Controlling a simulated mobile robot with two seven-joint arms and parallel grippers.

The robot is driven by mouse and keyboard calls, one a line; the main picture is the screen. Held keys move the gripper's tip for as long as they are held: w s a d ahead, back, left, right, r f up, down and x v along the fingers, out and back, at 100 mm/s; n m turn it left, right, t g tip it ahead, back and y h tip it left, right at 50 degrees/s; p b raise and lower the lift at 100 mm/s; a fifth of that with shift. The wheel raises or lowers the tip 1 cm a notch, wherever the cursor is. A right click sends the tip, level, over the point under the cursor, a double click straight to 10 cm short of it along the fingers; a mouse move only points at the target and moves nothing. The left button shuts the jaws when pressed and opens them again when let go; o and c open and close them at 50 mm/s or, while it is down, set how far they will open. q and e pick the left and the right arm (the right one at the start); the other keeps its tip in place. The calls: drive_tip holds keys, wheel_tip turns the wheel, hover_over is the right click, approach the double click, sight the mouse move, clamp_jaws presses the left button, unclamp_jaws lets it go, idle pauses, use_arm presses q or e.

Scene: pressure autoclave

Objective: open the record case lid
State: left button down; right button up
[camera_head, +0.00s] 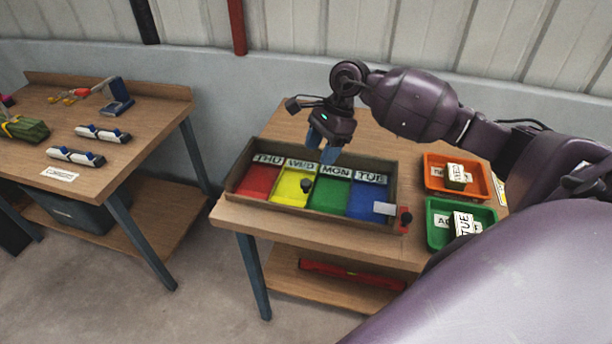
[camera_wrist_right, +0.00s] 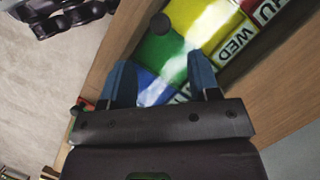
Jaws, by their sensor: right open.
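The record case (camera_head: 233,181) is a shallow wooden box on the right-hand table, with red, yellow, green and blue sections labelled THU, WED, MON and TUE. A dark round knob (camera_head: 306,186) stands over the yellow section, and it also shows in the right wrist view (camera_wrist_right: 160,24). A bright glare streak there suggests a clear lid, but its edges are hard to make out. My right gripper (camera_head: 322,152) hangs above the back of the case, blue fingers apart and empty. In the wrist view the knob is beyond the fingertips (camera_wrist_right: 163,70). My left gripper is out of view.
A red and black fitting (camera_head: 405,219) sits at the case's front right corner. An orange tray (camera_head: 432,183) and a green tray (camera_head: 436,232) with labelled blocks stand to the right. A red level (camera_head: 350,274) lies on the lower shelf. Another table (camera_head: 150,103) stands left.

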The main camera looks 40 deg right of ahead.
sight(307, 182)
drive_tip(key=x, duration=0.8)
drive_tip(key=shift+a+f+p, duration=0.15)
drive_tip(key=shift+f+p, duration=0.15)
drive_tip(key=shift+p, duration=0.1)
clamp_jaws()
